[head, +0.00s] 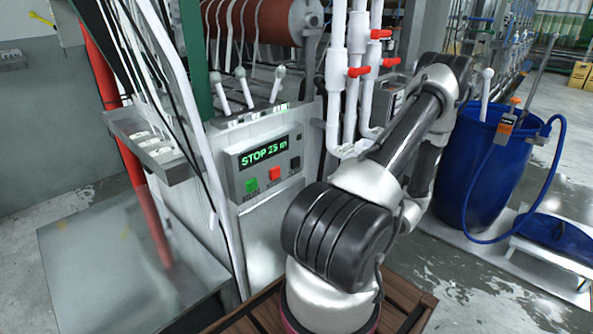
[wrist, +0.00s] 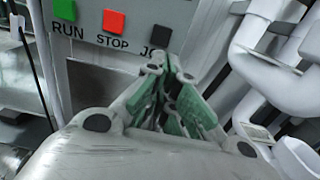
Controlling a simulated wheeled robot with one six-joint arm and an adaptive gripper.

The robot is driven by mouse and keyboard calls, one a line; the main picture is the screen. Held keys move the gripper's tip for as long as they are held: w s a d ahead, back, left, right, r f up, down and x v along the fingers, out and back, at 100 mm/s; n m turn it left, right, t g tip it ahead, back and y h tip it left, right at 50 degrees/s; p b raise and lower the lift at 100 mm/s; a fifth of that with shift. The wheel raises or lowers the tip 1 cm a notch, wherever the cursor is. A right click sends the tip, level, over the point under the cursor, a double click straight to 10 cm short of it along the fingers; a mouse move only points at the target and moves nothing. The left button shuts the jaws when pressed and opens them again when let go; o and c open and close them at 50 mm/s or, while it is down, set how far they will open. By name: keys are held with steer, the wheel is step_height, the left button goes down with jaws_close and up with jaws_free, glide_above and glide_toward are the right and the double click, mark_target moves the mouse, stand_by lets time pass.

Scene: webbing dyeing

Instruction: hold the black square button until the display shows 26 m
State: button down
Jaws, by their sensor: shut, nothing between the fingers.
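The control box (head: 262,162) has a green-lit display (head: 263,151) that reads STOP and what looks like 25 m; the last digit is a little unclear. Below it are a green button (head: 251,185), a red button (head: 274,174) and the black square button (head: 295,163). In the wrist view the black button (wrist: 160,34) shows above my gripper (wrist: 168,66), whose fingers are shut and empty. The fingertips cover part of the label under that button. I cannot tell whether they touch the panel. In the head view my arm hides the gripper.
White pipes with red valve handles (head: 359,71) stand right of the box, close to my arm. White levers (head: 246,88) rise above the box. A blue barrel (head: 480,165) with a hose stands at the right. A metal platform (head: 110,260) lies at the lower left.

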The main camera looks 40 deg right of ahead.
mark_target(297, 166)
steer(key=w, duration=0.9)
steer(key=w+a, duration=0.1)
steer(key=w, duration=0.4)
steer(key=shift+a, duration=0.1)
